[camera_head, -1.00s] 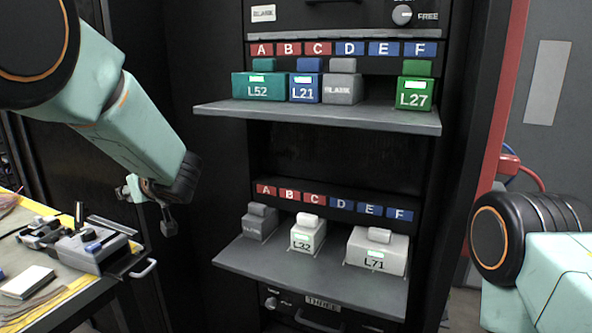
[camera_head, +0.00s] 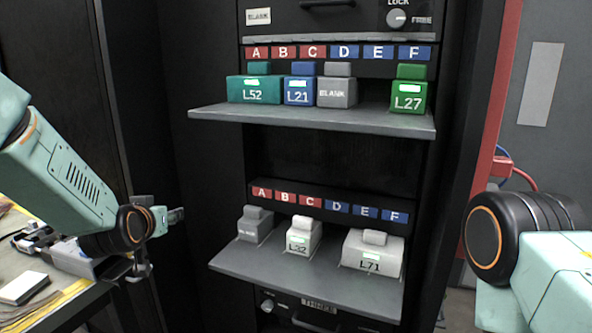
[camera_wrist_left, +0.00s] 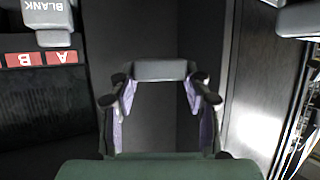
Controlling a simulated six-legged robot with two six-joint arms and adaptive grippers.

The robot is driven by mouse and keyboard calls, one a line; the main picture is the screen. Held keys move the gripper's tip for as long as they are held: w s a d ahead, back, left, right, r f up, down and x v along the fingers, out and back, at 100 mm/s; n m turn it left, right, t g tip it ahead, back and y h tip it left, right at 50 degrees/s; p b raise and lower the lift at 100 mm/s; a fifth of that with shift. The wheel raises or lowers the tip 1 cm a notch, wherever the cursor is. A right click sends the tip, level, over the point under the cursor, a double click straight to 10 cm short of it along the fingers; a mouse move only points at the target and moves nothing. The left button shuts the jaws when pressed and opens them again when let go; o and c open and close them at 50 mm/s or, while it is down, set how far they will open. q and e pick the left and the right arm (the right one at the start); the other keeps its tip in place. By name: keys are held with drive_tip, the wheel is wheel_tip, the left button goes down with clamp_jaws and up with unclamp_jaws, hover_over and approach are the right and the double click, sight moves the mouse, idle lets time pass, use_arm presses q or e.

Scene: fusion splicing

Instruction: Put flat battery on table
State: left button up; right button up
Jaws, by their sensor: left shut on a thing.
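My left gripper (camera_head: 172,217) is at the left, beyond the near edge of the table and left of the cabinet shelves. In the left wrist view its two fingers (camera_wrist_left: 160,82) are closed on a small grey block (camera_wrist_left: 160,70), held between the fingertips. I take this block for the flat battery; no label on it can be read. My right gripper is out of view.
A grey splicing device (camera_head: 72,258) and a white pad (camera_head: 22,287) lie on the table. A red post (camera_head: 500,120) stands right.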

use_arm(q)
drive_tip(key=s+d+f+m+g+h+p, duration=0.1)
drive_tip(key=s+d+f+m+g+h, duration=0.2)
drive_tip(key=s, duration=0.5)
drive_tip(key=s+d+f+m+g+h+p, duration=0.1)
drive_tip(key=s+d+f+m+h, duration=0.1)
drive_tip(key=s+d+m+h, duration=0.5)
drive_tip(key=s+d+f+m+g+h+p, duration=0.1)
drive_tip(key=s+f+m+g+h, duration=0.15)
drive_tip(key=s, duration=0.75)
wheel_tip(320, 180, down, 6)
drive_tip(key=s, duration=0.1)
drive_tip(key=shift+s+d+t, duration=0.15)
drive_tip(key=shift+s+t, duration=0.1)
drive_tip(key=shift+t, duration=0.2)
